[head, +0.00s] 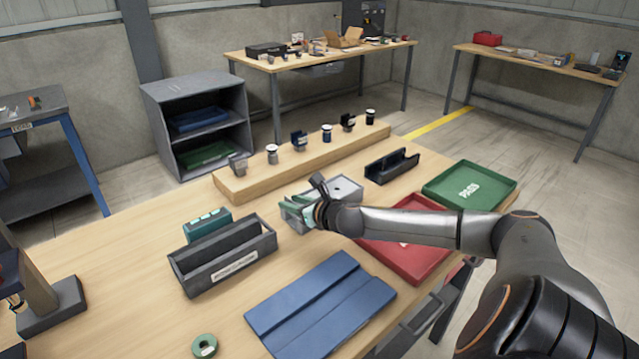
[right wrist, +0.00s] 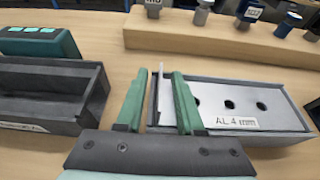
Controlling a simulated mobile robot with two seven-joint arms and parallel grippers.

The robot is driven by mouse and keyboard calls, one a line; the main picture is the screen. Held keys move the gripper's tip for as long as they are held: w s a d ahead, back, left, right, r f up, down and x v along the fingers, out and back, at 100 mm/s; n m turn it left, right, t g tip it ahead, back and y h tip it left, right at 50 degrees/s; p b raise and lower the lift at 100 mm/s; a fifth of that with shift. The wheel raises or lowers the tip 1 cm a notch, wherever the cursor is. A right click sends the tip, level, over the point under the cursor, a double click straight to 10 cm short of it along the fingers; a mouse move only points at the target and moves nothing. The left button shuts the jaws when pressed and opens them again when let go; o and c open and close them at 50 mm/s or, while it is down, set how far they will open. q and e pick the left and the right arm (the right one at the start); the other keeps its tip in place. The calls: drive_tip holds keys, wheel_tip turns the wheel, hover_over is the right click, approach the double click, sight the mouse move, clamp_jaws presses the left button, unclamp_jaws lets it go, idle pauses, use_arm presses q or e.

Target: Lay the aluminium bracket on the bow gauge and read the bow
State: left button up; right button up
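A grey bin labelled "AL 4 mm" (right wrist: 235,123) stands mid-table; it also shows in the head view (head: 298,222). In it lies a light grey metal bracket (right wrist: 244,104) with a row of round holes and a thin upright flange at its left end. My right gripper (right wrist: 160,103) is at the bin's left end, in the head view too (head: 312,212). Its green fingers are apart, either side of the flange, with gaps visible. A teal block with small displays (head: 208,226) stands behind a dark open box (head: 222,262). I cannot tell which object is the bow gauge. My left gripper is out of view.
A wooden rail (head: 310,160) with several labelled pieces runs behind the bin. A dark channel block (head: 391,167), green tray (head: 470,205) and red tray (head: 400,258) lie to the right. A blue grooved mat (head: 320,303) and green ring (head: 204,346) lie in front.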

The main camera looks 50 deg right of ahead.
clamp_jaws()
idle(1.2)
